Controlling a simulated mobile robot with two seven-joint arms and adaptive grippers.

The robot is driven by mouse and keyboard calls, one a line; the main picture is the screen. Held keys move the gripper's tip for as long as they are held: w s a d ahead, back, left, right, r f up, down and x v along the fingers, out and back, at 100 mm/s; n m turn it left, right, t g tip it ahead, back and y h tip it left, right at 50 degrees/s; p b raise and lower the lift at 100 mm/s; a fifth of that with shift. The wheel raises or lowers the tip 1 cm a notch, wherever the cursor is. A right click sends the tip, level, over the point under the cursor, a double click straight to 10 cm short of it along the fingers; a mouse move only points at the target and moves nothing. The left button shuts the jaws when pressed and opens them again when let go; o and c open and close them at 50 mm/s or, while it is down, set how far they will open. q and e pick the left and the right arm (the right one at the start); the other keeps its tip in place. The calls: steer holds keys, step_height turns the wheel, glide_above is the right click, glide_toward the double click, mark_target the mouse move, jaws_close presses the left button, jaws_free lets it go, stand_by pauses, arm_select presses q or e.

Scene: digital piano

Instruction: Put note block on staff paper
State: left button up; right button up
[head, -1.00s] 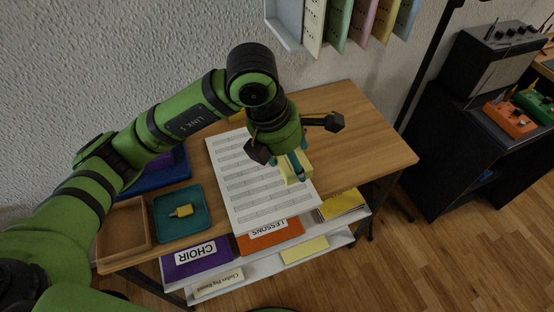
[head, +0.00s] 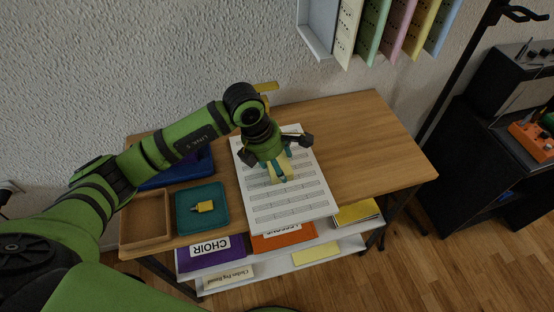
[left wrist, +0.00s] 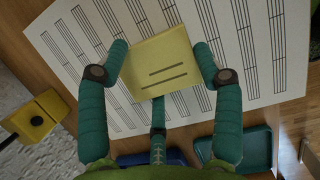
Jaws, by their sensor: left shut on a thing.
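The staff paper (head: 312,196) is a white sheet with printed staves, lying on the wooden table. The note block is pale yellow, with two dark lines on its face in the left wrist view (left wrist: 160,66). My left gripper (head: 281,172) is shut on the note block (head: 276,176). In the left wrist view, its teal fingers (left wrist: 161,50) press opposite sides of the block. The block is over the middle of the paper; whether it touches the sheet cannot be told. My right gripper is not in view.
A teal tray (head: 182,224) with a small yellow item (head: 204,206), a wooden tray (head: 126,228) and a blue tray (head: 162,179) stand left of the paper. The table's right part (head: 372,150) is clear. Colored folders (head: 378,30) hang on the wall.

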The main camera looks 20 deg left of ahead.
arm_select(q)
steer(key=shift+f, duration=0.1)
steer(key=o, duration=1.2)
steer(key=shift+r, duration=0.35)
steer(key=v, duration=1.1)
steer(key=shift+s+a+r+b, duration=0.1)
steer(key=shift+r+b, duration=0.25)
